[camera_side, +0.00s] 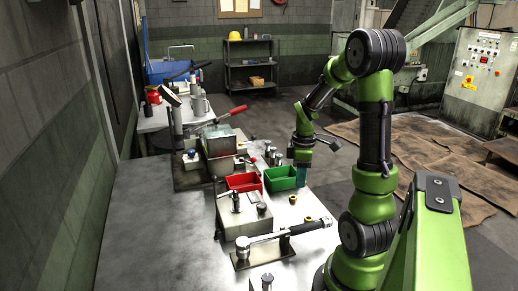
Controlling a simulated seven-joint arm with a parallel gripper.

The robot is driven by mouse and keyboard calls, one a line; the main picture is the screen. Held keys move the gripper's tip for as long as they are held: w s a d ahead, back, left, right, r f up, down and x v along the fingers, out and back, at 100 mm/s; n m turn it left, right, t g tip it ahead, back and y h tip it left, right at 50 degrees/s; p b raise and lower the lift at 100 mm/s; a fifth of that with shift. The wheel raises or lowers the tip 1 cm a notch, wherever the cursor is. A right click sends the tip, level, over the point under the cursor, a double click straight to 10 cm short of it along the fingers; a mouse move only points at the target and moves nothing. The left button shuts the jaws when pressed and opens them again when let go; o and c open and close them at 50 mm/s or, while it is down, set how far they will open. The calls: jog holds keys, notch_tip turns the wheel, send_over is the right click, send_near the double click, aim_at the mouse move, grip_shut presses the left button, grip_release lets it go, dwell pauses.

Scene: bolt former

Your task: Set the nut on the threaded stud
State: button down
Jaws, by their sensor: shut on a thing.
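My gripper (302,184) points down at the right edge of the green bin, above the pale table. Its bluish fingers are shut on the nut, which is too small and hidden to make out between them. A small upright post (236,201) stands on a grey metal block (243,222), left of and nearer the camera than my gripper. It may be the threaded stud, but its thread cannot be made out. My gripper is well apart from this post. Small brass-coloured pieces lie loose on the table, one in front of the bins (307,219).
A red bin (243,182) and a green bin (280,179) stand side by side behind the block. A torque wrench (306,228) lies across a dark stand in front. A machine with a red-handled lever (231,113) stands behind. The near left table is clear.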

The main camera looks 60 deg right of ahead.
jog(key=w+a+r+n, duration=0.3)
jog(key=w+a+n, duration=0.1)
jog(key=w+a, duration=0.4)
notch_tip(320, 180, up, 5)
jog(key=n, duration=0.2)
send_over(234, 192)
jog(key=shift+w, duration=0.15)
jog(key=shift+r, duration=0.25)
jog(key=shift+f, duration=2.5)
jog(key=shift+f, duration=1.4)
jog(key=c, duration=0.9)
grip_release()
jog(key=shift+o, duration=0.2)
